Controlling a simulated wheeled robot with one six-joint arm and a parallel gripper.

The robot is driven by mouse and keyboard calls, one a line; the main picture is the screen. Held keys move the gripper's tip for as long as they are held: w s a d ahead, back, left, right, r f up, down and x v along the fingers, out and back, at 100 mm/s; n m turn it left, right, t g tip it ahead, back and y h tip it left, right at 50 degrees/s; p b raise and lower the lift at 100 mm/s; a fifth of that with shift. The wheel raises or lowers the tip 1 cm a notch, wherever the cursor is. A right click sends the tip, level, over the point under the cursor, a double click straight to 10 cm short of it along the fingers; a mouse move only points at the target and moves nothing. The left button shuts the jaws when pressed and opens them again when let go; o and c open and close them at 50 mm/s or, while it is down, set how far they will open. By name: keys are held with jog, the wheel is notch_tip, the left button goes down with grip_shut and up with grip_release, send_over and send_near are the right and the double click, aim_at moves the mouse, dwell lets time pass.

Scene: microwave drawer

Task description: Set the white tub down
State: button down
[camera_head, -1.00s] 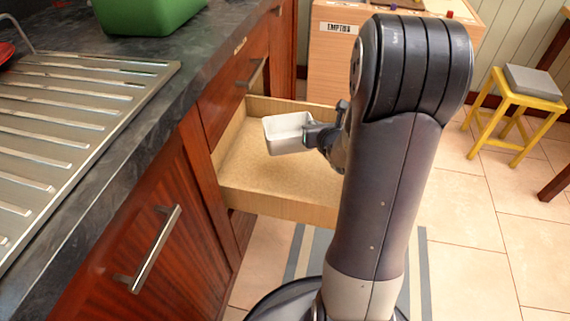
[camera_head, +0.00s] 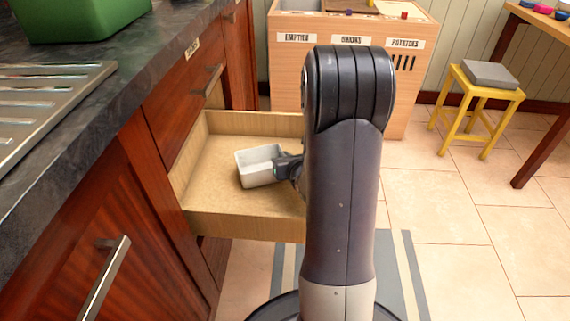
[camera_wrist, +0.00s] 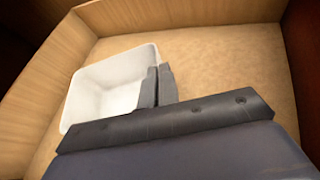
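The white tub (camera_head: 258,166) is an empty, open-topped rectangular tub. It is inside the outline of the open wooden drawer (camera_head: 240,222), towards its middle. In the wrist view the tub (camera_wrist: 105,88) shows with the drawer's bare floor (camera_wrist: 225,70) around it. My gripper (camera_head: 281,164) is shut on the tub's right wall, and in the wrist view its fingers (camera_wrist: 157,88) pinch the rim there. I cannot tell whether the tub's base touches the drawer floor. My arm hides the drawer's right end.
The counter (camera_head: 150,62) with a steel draining board (camera_head: 50,100) and a green bin (camera_head: 80,15) runs along the left. A labelled wooden bin unit (camera_head: 290,70) stands behind the drawer. A yellow stool (camera_head: 470,95) is at the right, with clear tiled floor before it.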

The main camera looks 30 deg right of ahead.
jog(key=shift+f, duration=0.55)
jog(key=shift+f, duration=0.2)
jog(key=c, duration=1.7)
grip_release()
jog(key=shift+r, duration=0.1)
jog(key=shift+r, duration=0.2)
jog(key=p+v, duration=0.2)
jog(key=v, duration=0.5)
jog(key=shift+s, duration=0.25)
